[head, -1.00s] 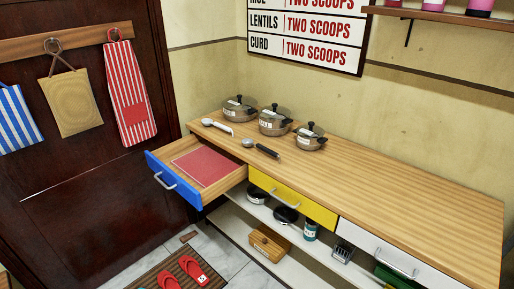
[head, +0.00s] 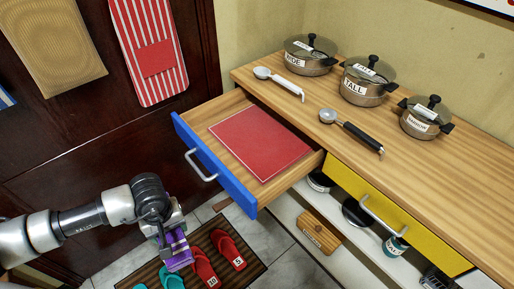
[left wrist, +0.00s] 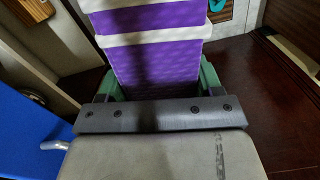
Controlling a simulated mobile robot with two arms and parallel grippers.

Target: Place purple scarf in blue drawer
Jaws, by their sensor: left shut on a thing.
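The purple scarf (head: 178,249) hangs from my left gripper (head: 172,236) in the head view, in front of the open drawer and to its lower left. In the left wrist view the scarf (left wrist: 160,60) is purple with white bands and lies between the green-sided fingers of the left gripper (left wrist: 158,85), which is shut on it. The blue drawer (head: 215,165) is pulled out, with a silver handle. A red flat item (head: 260,142) lies on the drawer's wooden floor. My right gripper is not in view.
A yellow drawer (head: 395,213) is shut. Red slippers (head: 228,248) lie on a striped mat.

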